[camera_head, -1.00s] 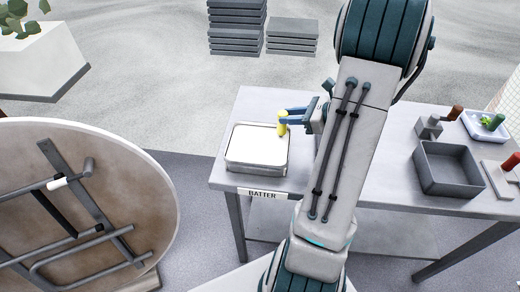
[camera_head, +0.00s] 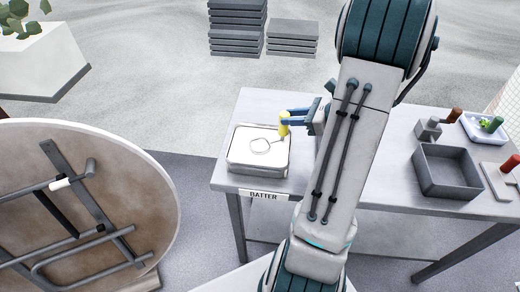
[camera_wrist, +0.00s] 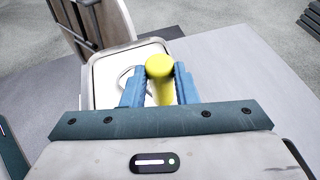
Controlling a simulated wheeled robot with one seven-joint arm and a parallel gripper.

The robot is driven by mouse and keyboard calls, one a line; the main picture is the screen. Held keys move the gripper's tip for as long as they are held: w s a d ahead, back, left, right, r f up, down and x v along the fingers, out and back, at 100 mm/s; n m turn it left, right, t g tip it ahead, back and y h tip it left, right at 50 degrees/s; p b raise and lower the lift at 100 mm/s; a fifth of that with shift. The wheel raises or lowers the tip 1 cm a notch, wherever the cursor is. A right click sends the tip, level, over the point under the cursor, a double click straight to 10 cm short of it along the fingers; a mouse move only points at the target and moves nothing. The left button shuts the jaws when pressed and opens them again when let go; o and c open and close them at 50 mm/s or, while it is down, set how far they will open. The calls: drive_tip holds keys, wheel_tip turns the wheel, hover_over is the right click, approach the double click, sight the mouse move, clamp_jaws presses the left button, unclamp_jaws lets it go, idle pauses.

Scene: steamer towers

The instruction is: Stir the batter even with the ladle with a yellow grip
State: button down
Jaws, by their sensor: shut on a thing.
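The batter tub (camera_head: 240,168) is a pale metal pan of white batter at the left end of the table, above a label reading BATTER. The ladle with a yellow grip (camera_head: 284,127) is held by my gripper (camera_head: 285,120) at the tub's right side. A ring-shaped outline, the ladle's bowl or a mark in the batter, shows on the white surface; I cannot tell which. In the wrist view the blue fingers of my gripper (camera_wrist: 159,85) are shut around the yellow grip (camera_wrist: 160,68), with the tub (camera_wrist: 103,75) beyond it.
A grey open bin (camera_head: 447,171) stands on the table (camera_head: 380,185) to the right. Beyond it are a white tray (camera_head: 480,127) and blocks with coloured grips. A round tabletop (camera_head: 120,200) on its side stands left of the table. Grey stacks stand behind.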

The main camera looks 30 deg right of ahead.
wheel_tip(320, 180, up, 7)
drive_tip(key=p, duration=0.4)
drive_tip(key=shift+p, duration=0.35)
drive_tip(key=shift+f, duration=0.1)
